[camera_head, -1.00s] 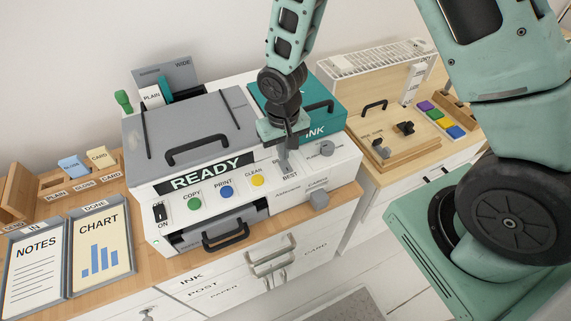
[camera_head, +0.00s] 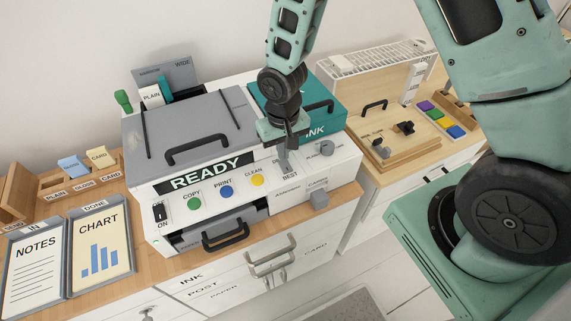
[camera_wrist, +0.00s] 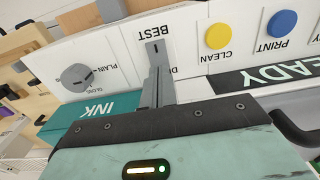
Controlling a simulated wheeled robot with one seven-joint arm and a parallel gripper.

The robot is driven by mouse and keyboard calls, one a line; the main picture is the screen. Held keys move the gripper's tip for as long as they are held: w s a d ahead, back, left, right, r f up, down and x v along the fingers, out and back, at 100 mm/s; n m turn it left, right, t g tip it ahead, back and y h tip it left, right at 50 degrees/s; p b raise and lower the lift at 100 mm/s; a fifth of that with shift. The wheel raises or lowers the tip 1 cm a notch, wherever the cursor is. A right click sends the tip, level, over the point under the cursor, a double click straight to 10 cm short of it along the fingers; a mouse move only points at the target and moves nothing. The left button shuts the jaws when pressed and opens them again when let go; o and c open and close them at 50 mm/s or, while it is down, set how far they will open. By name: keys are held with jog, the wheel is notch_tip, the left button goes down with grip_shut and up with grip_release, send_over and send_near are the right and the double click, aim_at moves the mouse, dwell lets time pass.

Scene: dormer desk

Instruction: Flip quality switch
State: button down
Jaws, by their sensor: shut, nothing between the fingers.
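The quality switch (camera_wrist: 155,47) is on the printer's white front panel, at the word BEST. In the wrist view a grey plate with a small dark mark shows there. Its other label is mostly covered by my fingers; only a D shows. My gripper (camera_wrist: 158,90) is shut and empty, with its fingertips right at the switch. In the head view my gripper (camera_head: 286,158) points down at the panel just above BEST and hides most of the switch. I cannot tell whether the fingers touch the lever or which way the lever stands.
Left of the switch in the head view are the yellow CLEAN (camera_head: 257,180), blue PRINT (camera_head: 227,192) and green COPY (camera_head: 194,203) buttons. The teal INK lid (camera_head: 325,126) rises behind.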

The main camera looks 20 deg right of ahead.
aim_at(282, 163)
jog(key=shift+f+b, duration=0.65)
jog(key=shift+f, duration=0.2)
jog(key=shift+r, duration=0.1)
jog(key=shift+r+p, duration=2.85)
jog(key=shift+r, duration=0.65)
jog(key=shift+f, duration=0.1)
jog(key=s+a+r+n+b, duration=0.2)
jog(key=s+a+r+n, duration=0.1)
jog(key=s+r, duration=0.4)
jog(key=s+a+r+n+b, duration=0.2)
jog(key=s+r, duration=0.6)
jog(key=s, duration=0.5)
jog(key=a+n, duration=0.1)
jog(key=n, duration=0.1)
jog(key=shift+a+r+n+y+b, duration=0.2)
jog(key=shift+n+y+b, duration=0.1)
jog(key=shift+n, duration=0.1)
